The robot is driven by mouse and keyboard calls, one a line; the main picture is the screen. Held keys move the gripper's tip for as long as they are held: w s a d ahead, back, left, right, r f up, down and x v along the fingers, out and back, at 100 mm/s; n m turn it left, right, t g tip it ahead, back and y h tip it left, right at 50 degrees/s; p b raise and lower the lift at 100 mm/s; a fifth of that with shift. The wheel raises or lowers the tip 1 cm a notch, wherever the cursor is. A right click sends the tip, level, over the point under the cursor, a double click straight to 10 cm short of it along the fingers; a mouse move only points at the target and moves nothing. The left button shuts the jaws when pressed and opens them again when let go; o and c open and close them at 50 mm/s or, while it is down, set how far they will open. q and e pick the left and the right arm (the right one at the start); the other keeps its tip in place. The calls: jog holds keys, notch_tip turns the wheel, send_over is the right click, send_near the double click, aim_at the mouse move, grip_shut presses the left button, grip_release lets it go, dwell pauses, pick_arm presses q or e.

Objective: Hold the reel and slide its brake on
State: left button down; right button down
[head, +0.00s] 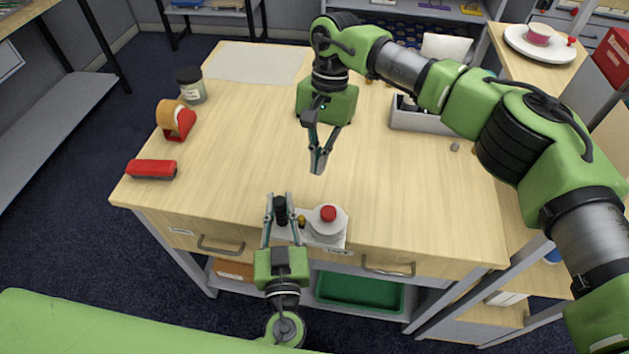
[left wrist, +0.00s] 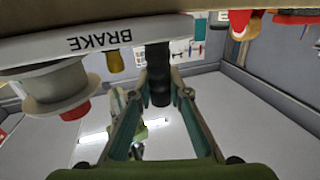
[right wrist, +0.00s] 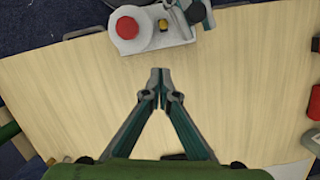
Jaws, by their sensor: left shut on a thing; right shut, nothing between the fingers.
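The reel is a light plate (head: 340,240) at the table's front edge, with a round white spool (head: 313,227) and red knob (head: 328,213). A small yellow knob (head: 302,221) sits left of the spool, and a black upright grip (head: 281,212) stands at the plate's left end. The left wrist view shows the word BRAKE on the plate edge (left wrist: 95,42), near the yellow knob (left wrist: 113,62). My left gripper (head: 279,199) is shut on the black grip (left wrist: 158,80). My right gripper (head: 318,165) is shut and empty above the table, behind the reel and apart from it (right wrist: 159,85).
A red block (head: 152,169), a tape dispenser (head: 176,120) and a dark-lidded jar (head: 190,85) stand along the left side of the table (head: 230,150). A grey bin (head: 415,122) is at the back right. Bare wood surrounds my right gripper.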

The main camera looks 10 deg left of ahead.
jog(key=shift+v, duration=1.15)
pick_arm(q)
jog(key=c, duration=1.8)
grip_release()
